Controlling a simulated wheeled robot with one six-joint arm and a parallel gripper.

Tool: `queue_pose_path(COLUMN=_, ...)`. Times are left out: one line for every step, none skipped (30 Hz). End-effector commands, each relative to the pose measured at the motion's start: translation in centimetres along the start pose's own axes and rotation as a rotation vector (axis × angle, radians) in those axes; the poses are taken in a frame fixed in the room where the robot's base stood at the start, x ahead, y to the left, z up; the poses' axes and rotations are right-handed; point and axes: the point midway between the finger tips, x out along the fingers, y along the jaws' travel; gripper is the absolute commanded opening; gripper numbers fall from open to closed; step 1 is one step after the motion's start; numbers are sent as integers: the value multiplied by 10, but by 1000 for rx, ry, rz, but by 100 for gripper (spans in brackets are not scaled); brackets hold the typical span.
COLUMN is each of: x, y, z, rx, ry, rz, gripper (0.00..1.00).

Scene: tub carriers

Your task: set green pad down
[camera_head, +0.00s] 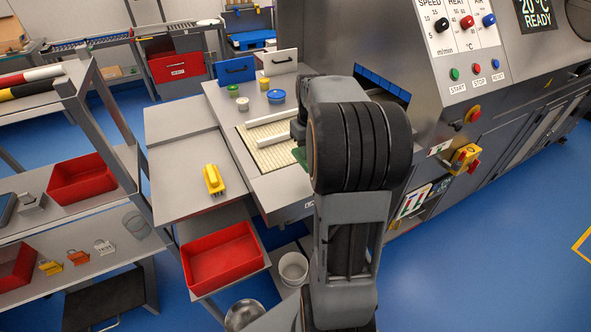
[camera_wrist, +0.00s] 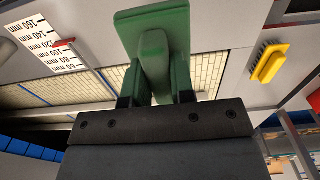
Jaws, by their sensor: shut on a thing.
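The green pad (camera_wrist: 172,22) fills the upper middle of the wrist view, with a raised green grip on its near face. In the head view only a small green piece of the pad (camera_head: 300,155) shows beside my arm, which hides the gripper. The pad appears over the ribbed beige belt (camera_wrist: 89,86) of the machine; I cannot tell whether it touches anything.
A white roller (camera_head: 270,132) crosses the belt (camera_head: 267,158). A yellow brush (camera_head: 213,180) lies on the grey side table (camera_head: 180,160). Small lidded pots (camera_head: 276,97) stand behind the belt. A red tub (camera_head: 222,258) sits below. The machine body rises at the right.

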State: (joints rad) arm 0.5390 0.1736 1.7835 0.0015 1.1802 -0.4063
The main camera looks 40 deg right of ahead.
Motion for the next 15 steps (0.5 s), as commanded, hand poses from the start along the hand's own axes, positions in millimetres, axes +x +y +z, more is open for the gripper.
queue_pose_path(x=9, y=-8, z=-1, rx=-2, ry=-5, rz=-2, gripper=4)
queue_pose_path(x=14, y=-12, z=-2, rx=-3, ry=-5, rz=-2, gripper=4)
queue_pose_path(x=20, y=-15, z=-3, rx=-1, ry=-4, rz=-2, gripper=4)
queue_pose_path(x=23, y=-18, z=-4, rx=-1, ry=-4, rz=-2, gripper=4)
queue_pose_path(x=26, y=-21, z=-4, rx=-1, ry=-4, rz=-2, gripper=4)
queue_pose_path(x=30, y=-24, z=-5, rx=-1, ry=-3, rz=-2, gripper=4)
queue_pose_path(x=32, y=-26, z=-6, rx=0, ry=-3, rz=-2, gripper=4)
queue_pose_path(x=34, y=-27, z=-6, rx=1, ry=-2, rz=-2, gripper=4)
queue_pose_path(x=36, y=-28, z=-6, rx=2, ry=-2, rz=-1, gripper=4)
queue_pose_path(x=37, y=-29, z=-7, rx=2, ry=-1, rz=-1, gripper=4)
queue_pose_path(x=38, y=-30, z=-7, rx=2, ry=-1, rz=-1, gripper=4)
queue_pose_path(x=39, y=-31, z=-7, rx=1, ry=-1, rz=-1, gripper=4)
queue_pose_path(x=41, y=-32, z=-7, rx=1, ry=-2, rz=-2, gripper=4)
queue_pose_path(x=43, y=-34, z=-8, rx=0, ry=-3, rz=-2, gripper=4)
queue_pose_path(x=47, y=-37, z=-8, rx=0, ry=-3, rz=-2, gripper=4)
